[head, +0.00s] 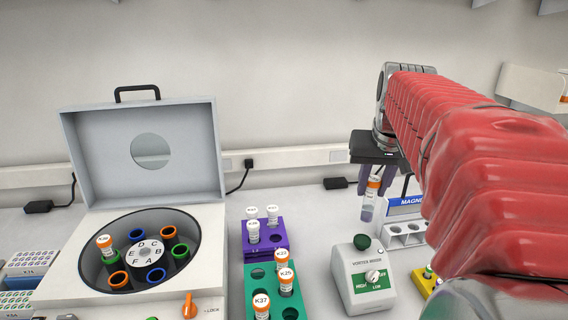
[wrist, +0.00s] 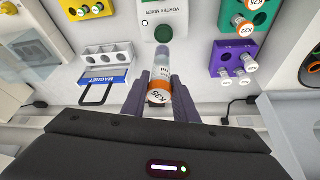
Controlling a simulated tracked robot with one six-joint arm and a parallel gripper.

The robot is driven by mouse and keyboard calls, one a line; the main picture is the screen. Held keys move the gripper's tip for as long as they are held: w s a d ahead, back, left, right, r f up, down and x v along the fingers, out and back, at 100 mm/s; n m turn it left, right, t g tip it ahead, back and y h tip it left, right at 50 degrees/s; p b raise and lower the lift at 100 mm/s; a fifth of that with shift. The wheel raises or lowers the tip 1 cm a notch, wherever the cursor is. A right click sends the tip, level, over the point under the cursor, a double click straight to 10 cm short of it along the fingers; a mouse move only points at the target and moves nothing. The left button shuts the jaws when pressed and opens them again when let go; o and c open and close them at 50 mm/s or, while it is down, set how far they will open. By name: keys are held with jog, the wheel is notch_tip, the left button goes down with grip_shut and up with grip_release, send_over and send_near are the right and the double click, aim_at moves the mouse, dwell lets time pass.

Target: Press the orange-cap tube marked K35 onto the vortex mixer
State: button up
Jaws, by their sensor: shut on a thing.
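My gripper (head: 366,186) is shut on an orange-cap tube (head: 369,200), held in the air behind and above the vortex mixer (head: 362,282). In the wrist view the tube (wrist: 161,78) sits between the purple fingers of my gripper (wrist: 160,95), and its cap label reads K35. The mixer's dark green cup (head: 362,242) is on top of its white body; it also shows in the wrist view (wrist: 163,34), just past the tube's lower end. The tube looks apart from the cup. The mixer's dial and HIGH, LOW and OFF marks face the front.
A green rack (head: 258,284) and a purple rack (head: 271,243) with capped tubes stand left of the mixer. A white rack with a blue MAGNET sign (head: 404,206) stands close behind on the right. A yellow rack (head: 424,285) is at right. An open centrifuge (head: 70,280) fills the left.

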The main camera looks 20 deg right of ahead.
aim_at(372, 200)
jog(key=shift+f, duration=2.55)
jog(key=o, duration=0.5)
jog(key=c, duration=0.4)
jog(key=shift+s+f, duration=0.1)
jog(key=shift+f, duration=0.15)
